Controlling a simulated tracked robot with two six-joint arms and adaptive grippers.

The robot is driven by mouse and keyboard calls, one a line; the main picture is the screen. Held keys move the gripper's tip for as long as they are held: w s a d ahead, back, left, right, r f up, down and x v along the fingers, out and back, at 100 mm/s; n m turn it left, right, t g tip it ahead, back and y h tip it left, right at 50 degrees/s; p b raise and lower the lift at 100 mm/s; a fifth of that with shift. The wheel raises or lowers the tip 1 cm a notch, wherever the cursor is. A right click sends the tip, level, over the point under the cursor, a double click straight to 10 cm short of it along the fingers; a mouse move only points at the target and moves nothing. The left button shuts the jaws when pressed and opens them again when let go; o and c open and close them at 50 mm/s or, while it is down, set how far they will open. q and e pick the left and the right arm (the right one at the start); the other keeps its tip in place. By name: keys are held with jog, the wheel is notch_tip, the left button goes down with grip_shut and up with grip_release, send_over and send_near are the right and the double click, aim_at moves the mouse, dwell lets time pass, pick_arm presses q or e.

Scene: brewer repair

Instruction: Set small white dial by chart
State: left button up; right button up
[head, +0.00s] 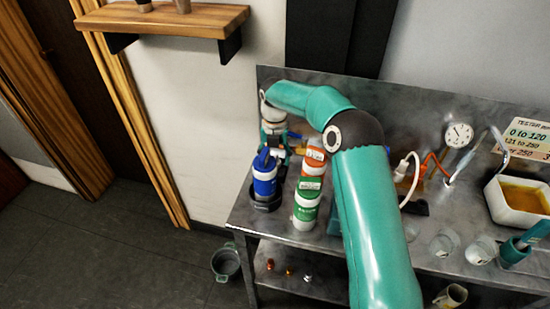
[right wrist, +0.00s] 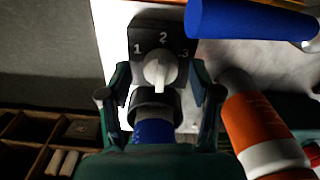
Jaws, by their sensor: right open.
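The small white dial (right wrist: 160,68) shows in the right wrist view on a dark plate marked 1, 2 and 3; its raised grip looks roughly upright, toward 2. My right gripper (right wrist: 160,98) is open, one finger on each side just below the dial, with no clear contact. A dark ring and a blue body (right wrist: 153,130) lie between the fingers, nearer the camera. In the head view, my right arm reaches to the bench's left end and its gripper is small there. The chart (head: 525,137) stands at the right, reading "0 to 120", partly cut off. My left gripper is out of view.
A round gauge (head: 459,134) stands at the bench back. A blue canister (head: 264,182) and a white, orange and green stack (head: 306,205) stand close by the right gripper. A tray of amber liquid (head: 494,194) sits at right. A bucket (head: 226,262) is on the floor.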

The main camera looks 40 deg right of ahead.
jog(key=shift+f, duration=0.35)
jog(key=c, duration=1.1)
jog(key=shift+c, duration=0.2)
jog(key=shift+m, duration=0.4)
jog(key=m, duration=0.5)
jog(key=shift+m, duration=0.3)
jog(key=m, duration=0.5)
jog(key=shift+r+m, duration=0.1)
jog(key=shift+m, duration=0.2)
